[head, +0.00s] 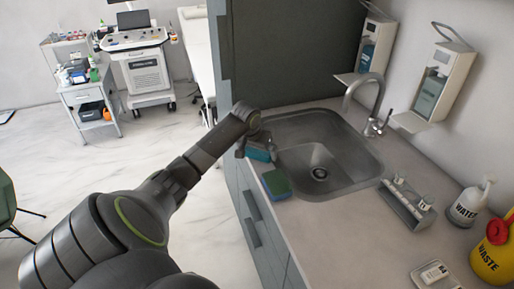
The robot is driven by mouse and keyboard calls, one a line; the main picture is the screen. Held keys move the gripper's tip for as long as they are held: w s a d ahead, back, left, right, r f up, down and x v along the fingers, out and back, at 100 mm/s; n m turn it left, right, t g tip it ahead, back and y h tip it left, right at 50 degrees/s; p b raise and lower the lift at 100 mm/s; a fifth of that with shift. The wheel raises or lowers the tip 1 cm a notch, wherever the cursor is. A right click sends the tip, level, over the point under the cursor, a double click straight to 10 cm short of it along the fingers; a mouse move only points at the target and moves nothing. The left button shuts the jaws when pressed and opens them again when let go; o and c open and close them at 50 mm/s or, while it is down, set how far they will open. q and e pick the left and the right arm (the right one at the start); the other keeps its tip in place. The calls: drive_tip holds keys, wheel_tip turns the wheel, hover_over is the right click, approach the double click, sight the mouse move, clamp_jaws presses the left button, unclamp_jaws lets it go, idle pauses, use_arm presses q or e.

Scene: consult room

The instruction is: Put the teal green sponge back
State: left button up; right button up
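A teal block that looks like a sponge (258,154) is at the left rim of the sink, right below my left gripper (255,147). The gripper's fingers come down around or beside it, and I cannot tell whether they press on it or whether it touches the counter. A second sponge, green on top with a blue side (277,183), lies on the counter at the near left corner of the sink, apart from the gripper. My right gripper is not in view.
The steel sink (337,173) has a tall faucet (373,105) behind it. The near counter (335,235) is clear.

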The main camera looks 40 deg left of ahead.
use_arm(q)
drive_tip(key=shift+r, duration=0.15)
drive_tip(key=shift+r, duration=0.4)
drive_tip(key=b+v, duration=0.1)
drive_tip(key=v, duration=1.1)
drive_tip(key=shift+f, duration=0.15)
